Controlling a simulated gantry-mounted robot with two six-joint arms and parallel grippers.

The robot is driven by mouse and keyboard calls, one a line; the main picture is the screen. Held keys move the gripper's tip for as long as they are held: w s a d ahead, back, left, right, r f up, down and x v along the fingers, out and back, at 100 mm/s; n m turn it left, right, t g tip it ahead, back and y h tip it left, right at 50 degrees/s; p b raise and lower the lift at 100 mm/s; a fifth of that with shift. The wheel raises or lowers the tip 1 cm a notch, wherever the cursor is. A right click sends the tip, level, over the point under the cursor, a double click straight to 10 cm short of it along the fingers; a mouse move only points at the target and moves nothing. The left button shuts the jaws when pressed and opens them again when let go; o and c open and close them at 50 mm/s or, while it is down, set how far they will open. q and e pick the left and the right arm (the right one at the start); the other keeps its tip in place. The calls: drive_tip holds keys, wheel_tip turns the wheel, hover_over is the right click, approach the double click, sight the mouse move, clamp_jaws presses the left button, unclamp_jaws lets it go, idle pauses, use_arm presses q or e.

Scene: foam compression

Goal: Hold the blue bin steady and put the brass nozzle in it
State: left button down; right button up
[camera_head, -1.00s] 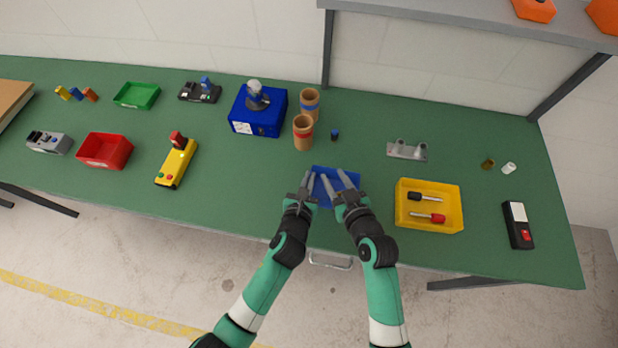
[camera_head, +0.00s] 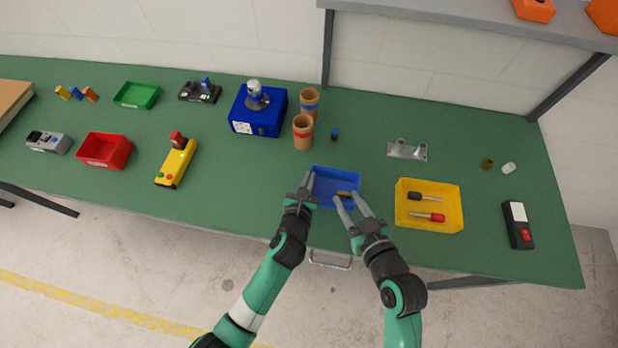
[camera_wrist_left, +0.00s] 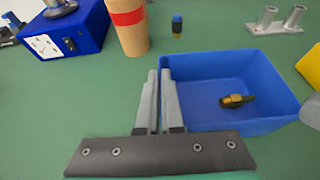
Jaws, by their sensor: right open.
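The blue bin (camera_head: 330,177) stands near the front edge of the bench; it also fills the right side of the left wrist view (camera_wrist_left: 215,75). The brass nozzle (camera_wrist_left: 236,101) lies on its side on the bin's floor, and a bit of it shows in the head view (camera_head: 343,193). My left gripper (camera_head: 309,177) is shut on the bin's left wall, one finger on each side in the left wrist view (camera_wrist_left: 160,80). My right gripper (camera_head: 347,197) is open and empty at the bin's front right, its fingertips close to the nozzle in the head view.
A yellow tray (camera_head: 428,226) with two screwdriver-like tools stands right of the bin. Brown cups (camera_head: 303,134) and a small blue-topped part (camera_head: 334,134) stand behind it. A grey bracket (camera_head: 407,150) lies at back right.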

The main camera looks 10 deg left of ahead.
use_arm(q)
drive_tip(key=c, duration=1)
unclamp_jaws()
drive_tip(key=shift+s+r, duration=0.1)
drive_tip(key=v, duration=1.1)
drive_tip(key=shift+s, duration=0.35)
drive_tip(key=shift+a+r, duration=0.15)
